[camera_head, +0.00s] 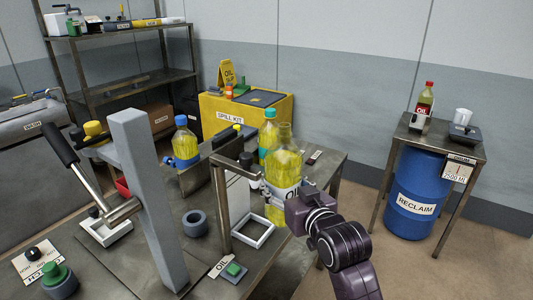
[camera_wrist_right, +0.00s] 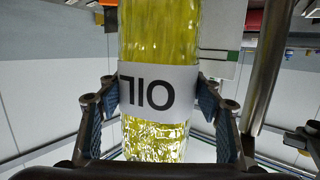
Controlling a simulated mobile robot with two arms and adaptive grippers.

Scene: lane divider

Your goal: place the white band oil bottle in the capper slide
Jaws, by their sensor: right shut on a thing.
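The white band oil bottle (camera_head: 287,165) is clear, holds yellow oil and has a white OIL label. It is upright, with no cap visible on its neck. My right gripper (camera_head: 290,204) is shut around the bottle; in the right wrist view its fingers (camera_wrist_right: 160,115) flank the band of the bottle (camera_wrist_right: 158,90). A white square frame (camera_head: 268,238), which may be the capper slide, lies on the bench left of and below the bottle, beside a metal post. Another white frame (camera_head: 121,231) sits under a black-handled lever press (camera_head: 62,145). My left gripper is not in view.
A blue-capped bottle (camera_head: 185,143) and a teal-banded bottle (camera_head: 268,135) stand behind on the bench. A grey upright post (camera_head: 150,200) and a grey ring (camera_head: 195,223) are to the left. A side table (camera_head: 408,130) over a blue drum (camera_head: 415,185) stands right.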

